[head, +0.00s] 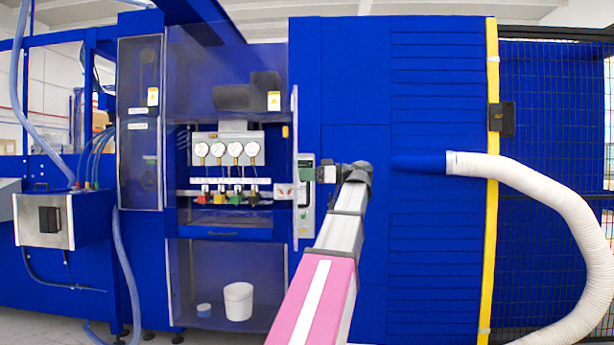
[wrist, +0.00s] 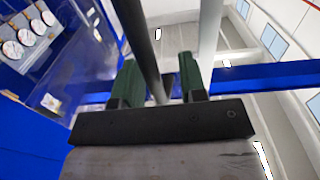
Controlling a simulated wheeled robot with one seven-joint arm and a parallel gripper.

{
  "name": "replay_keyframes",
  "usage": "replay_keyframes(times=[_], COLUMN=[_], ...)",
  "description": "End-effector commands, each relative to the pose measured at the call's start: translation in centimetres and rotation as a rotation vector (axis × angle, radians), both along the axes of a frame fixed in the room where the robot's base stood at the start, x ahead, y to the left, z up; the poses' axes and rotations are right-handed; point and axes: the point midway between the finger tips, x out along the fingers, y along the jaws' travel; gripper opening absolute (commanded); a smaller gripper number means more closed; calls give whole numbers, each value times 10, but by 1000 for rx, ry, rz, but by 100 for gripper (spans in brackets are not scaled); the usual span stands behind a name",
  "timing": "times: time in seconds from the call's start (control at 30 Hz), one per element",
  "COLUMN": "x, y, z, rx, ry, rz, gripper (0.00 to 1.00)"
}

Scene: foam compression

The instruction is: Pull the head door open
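My gripper (head: 318,174) is beside the handle, at about mid-height, reaching in from the right. In the wrist view, a grey bar (wrist: 140,38), which looks like the handle, passes between the two green fingers of my gripper (wrist: 160,82). The fingers stand apart, with a gap showing on the right of the bar. I see no firm hold on it.
A white bucket (head: 238,301) stands low in the machine. A thick white hose (head: 560,215) curves at the right. A grey box (head: 43,220) juts out at the left.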

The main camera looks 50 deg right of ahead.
Motion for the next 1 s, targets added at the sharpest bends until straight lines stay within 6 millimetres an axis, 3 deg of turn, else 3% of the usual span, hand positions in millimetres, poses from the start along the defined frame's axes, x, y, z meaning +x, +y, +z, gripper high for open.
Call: replay_keyframes(times=[0.33,0.8,1.0], x=[-7,-71,-85], y=[-8,-54,-63], z=[1,1,0], rx=[0,0,1], ry=[0,0,-1], rz=[-4,-4,-2], gripper=[39,39,39])
